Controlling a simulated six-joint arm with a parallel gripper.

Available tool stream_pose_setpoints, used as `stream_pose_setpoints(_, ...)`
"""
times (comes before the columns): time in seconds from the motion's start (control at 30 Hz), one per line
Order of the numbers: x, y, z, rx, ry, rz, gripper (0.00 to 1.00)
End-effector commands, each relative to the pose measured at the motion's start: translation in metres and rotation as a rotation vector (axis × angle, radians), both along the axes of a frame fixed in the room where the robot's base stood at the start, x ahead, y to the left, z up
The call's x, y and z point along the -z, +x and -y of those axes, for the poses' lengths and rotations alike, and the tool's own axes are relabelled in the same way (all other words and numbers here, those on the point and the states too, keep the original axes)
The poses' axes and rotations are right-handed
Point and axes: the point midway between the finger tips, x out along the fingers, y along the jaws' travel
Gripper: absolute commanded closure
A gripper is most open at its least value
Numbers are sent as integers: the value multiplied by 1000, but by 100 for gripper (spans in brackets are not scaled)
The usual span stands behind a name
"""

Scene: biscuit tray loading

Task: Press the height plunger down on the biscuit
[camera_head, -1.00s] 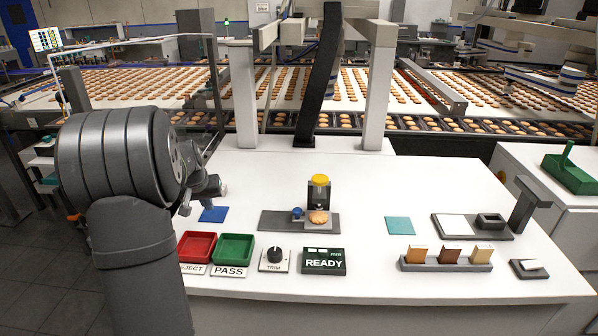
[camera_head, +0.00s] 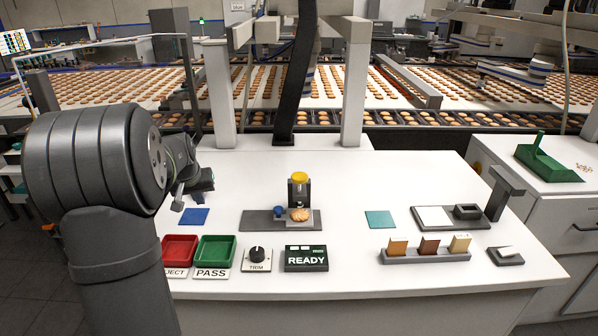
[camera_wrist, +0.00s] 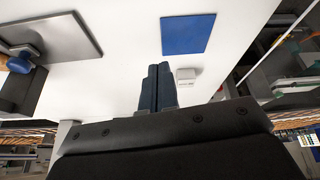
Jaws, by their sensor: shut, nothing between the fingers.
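The height gauge stands upright on a dark grey base plate (camera_head: 258,222), with a yellow-capped plunger (camera_head: 299,177) at its top. A round golden biscuit (camera_head: 299,215) lies below it, in front of its dark body. A blue knob (camera_head: 279,211) stands just left of the biscuit. My gripper (camera_head: 207,180) is left of the gauge, raised above the table and apart from everything. In the wrist view my gripper (camera_wrist: 158,72) has its dark fingers together and empty. That view shows the base plate (camera_wrist: 65,22) and part of the blue knob (camera_wrist: 22,50), but not the yellow cap.
A blue mat (camera_head: 194,216) lies below my gripper. Red (camera_head: 180,250) and green (camera_head: 215,251) trays, a trim dial (camera_head: 257,256) and a READY box (camera_head: 306,258) line the front. A teal mat (camera_head: 380,219) and a sample rack (camera_head: 426,254) are at right. The table between gripper and gauge is clear.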

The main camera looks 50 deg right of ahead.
Motion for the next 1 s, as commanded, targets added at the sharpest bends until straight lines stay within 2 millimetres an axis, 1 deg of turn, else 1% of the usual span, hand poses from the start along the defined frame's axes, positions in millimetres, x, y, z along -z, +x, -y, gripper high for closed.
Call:
stream_pose_setpoints(0.03, -15, -14, 17, 20, -3, 22, 100)
stream_pose_setpoints(0.17, -52, -53, 56, 55, -15, 82, 100)
stream_pose_setpoints(0.2, -63, -66, 67, 65, -22, 100, 100)
stream_pose_setpoints(0.27, -80, -86, 82, 79, -32, 127, 100)
stream_pose_setpoints(0.4, -119, -135, 114, 112, -70, 189, 100)
stream_pose_setpoints(0.5, -145, -169, 130, 132, -103, 229, 100)
stream_pose_setpoints(0.6, -167, -198, 141, 148, -136, 260, 100)
stream_pose_setpoints(0.73, -186, -225, 149, 161, -171, 287, 100)
stream_pose_setpoints(0.8, -193, -234, 151, 166, -184, 297, 100)
stream_pose_setpoints(0.87, -197, -239, 152, 167, -192, 301, 100)
stream_pose_setpoints(1.0, -200, -243, 153, 169, -197, 305, 100)
